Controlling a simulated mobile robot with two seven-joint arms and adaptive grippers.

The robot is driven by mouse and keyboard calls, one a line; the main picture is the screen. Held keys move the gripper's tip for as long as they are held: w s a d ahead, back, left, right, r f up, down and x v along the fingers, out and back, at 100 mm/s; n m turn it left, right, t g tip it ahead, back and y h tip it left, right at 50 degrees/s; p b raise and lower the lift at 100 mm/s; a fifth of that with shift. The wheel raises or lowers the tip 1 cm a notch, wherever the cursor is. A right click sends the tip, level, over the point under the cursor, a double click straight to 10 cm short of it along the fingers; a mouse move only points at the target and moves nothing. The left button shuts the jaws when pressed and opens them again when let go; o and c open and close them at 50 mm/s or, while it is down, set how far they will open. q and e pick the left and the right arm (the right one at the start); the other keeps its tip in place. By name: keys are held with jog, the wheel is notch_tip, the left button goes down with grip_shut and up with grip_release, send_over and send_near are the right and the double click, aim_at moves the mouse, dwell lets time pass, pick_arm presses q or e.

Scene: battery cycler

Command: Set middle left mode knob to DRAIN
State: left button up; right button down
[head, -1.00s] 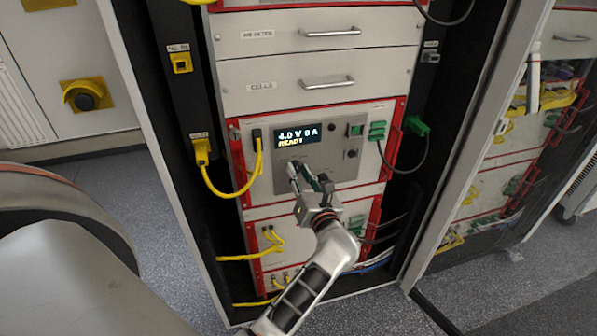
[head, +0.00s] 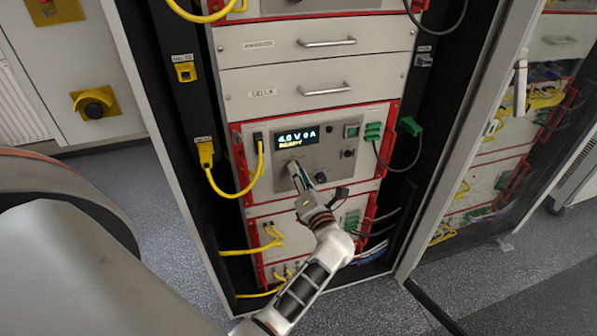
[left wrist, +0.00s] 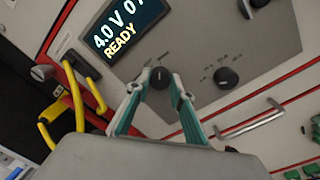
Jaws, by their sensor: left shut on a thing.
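The middle cycler unit's grey panel (head: 335,158) carries a lit display (head: 297,136) reading 4.0 V 0 A, READY. My left gripper (head: 296,172) is at the panel just below the display. In the left wrist view its two teal fingers are shut on a dark round knob (left wrist: 158,77), one fingertip on each side. The knob's pointer and labels cannot be read. A second dark knob (left wrist: 227,78), with small labels around it, is to its right and free; it also shows in the head view (head: 320,178). My right gripper is not in view.
A yellow cable (head: 240,191) hangs left of the panel and a black cable (head: 399,170) with green plugs hangs right of it. Red rails (head: 386,137) edge the unit. Drawers with handles (head: 325,89) are above. An open glazed door (head: 490,130) stands at right.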

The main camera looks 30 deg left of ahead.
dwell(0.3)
pick_arm(q)
jog(key=o, duration=1.1)
